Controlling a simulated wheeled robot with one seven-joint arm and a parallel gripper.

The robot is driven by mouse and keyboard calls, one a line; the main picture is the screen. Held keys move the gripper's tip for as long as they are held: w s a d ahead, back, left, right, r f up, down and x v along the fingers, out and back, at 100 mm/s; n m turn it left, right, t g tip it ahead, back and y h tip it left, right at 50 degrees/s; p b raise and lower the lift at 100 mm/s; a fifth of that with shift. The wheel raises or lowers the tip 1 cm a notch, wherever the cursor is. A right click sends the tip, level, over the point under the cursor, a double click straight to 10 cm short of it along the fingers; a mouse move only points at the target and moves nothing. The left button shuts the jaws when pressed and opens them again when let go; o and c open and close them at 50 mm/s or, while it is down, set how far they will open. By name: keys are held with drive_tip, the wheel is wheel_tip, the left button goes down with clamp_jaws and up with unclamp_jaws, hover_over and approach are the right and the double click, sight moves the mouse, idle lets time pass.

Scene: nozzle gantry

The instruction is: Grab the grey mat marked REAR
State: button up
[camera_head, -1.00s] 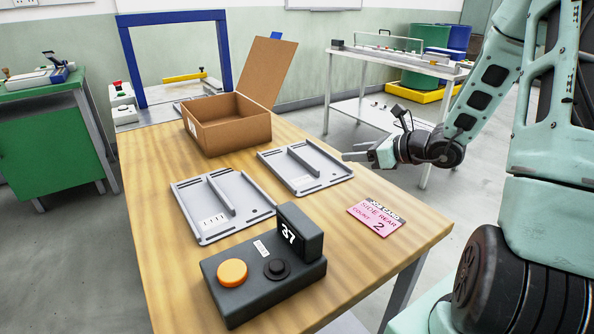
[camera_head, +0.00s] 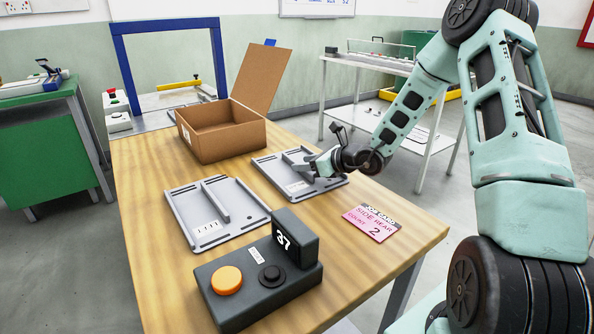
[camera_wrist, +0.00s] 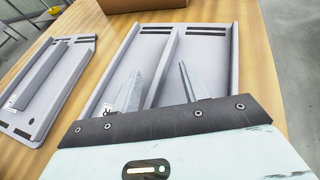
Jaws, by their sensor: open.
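Two flat grey mats with raised ribs lie on the wooden table. The near mat (camera_head: 190,205) carries a white label with dark strokes; it also shows at the left of the wrist view (camera_wrist: 55,80). The far mat (camera_head: 275,165) has a small pale label, too small to read. I cannot read REAR on either mat. My gripper (camera_head: 303,168) is over the right part of the far mat. In the wrist view my open gripper (camera_wrist: 160,82) has its fingers on either side of the far mat's middle rib (camera_wrist: 165,70). Contact cannot be told.
A pink card (camera_head: 371,222) reading SIDE REAR, COUNT 2 lies at the right. A black box (camera_head: 255,290) with an orange button and a 37 display stands in front. An open cardboard box (camera_head: 225,140) stands behind the mats. A blue frame (camera_head: 118,70) is at the back.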

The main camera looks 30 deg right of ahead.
drive_tip(key=shift+x, duration=1)
clamp_jaws()
drive_tip(key=shift+r, duration=0.15)
